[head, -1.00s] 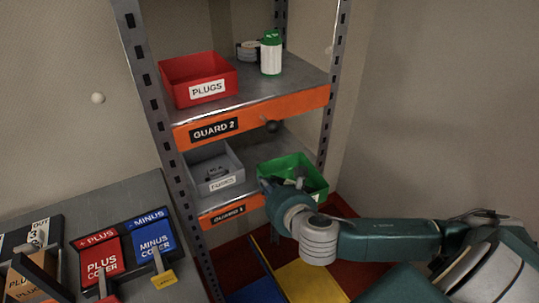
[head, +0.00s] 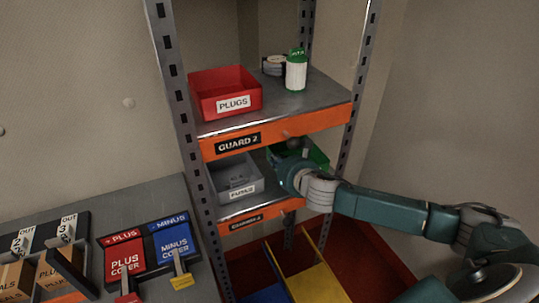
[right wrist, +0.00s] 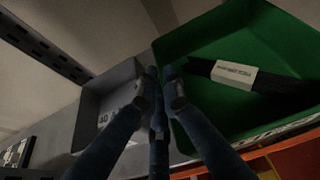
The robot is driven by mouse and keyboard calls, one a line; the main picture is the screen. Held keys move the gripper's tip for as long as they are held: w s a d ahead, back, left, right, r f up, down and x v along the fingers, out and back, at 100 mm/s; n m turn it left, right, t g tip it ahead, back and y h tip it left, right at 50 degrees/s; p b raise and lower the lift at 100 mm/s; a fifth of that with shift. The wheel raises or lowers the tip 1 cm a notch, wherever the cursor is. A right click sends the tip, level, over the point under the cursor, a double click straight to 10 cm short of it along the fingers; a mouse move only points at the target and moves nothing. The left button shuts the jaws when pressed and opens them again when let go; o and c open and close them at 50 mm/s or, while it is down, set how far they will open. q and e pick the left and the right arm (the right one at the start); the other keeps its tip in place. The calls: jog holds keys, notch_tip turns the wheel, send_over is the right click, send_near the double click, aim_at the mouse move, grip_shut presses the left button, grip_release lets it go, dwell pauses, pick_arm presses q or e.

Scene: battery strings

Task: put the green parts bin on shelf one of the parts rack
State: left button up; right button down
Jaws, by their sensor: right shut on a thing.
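The green parts bin (head: 318,157) is in the lower bay of the parts rack, partly hidden behind my right gripper (head: 283,172). The lower shelf (head: 262,212) has an orange front edge with a label too blurred to read surely. My right gripper is shut on the bin's near left wall. In the right wrist view the bin (right wrist: 280,45) holds a dark bundle with a white band, and the fingers (right wrist: 160,80) meet at its wall. I cannot tell whether the bin's base touches the shelf. My left gripper is not in view.
A grey bin (head: 226,184) stands close left of the green one and shows in the right wrist view (right wrist: 95,100). A rack post (head: 352,110) stands right.

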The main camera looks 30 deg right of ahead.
jog(key=w, duration=0.5)
jog(key=shift+w+d+p, duration=0.15)
jog(key=shift+p, duration=0.25)
notch_tip(320, 180, down, 3)
jog(key=shift+f+p, duration=0.1)
jog(key=shift+p, duration=0.2)
jog(key=shift+f, duration=0.15)
jog(key=c, duration=1.9)
grip_release()
jog(key=shift+f, duration=0.1)
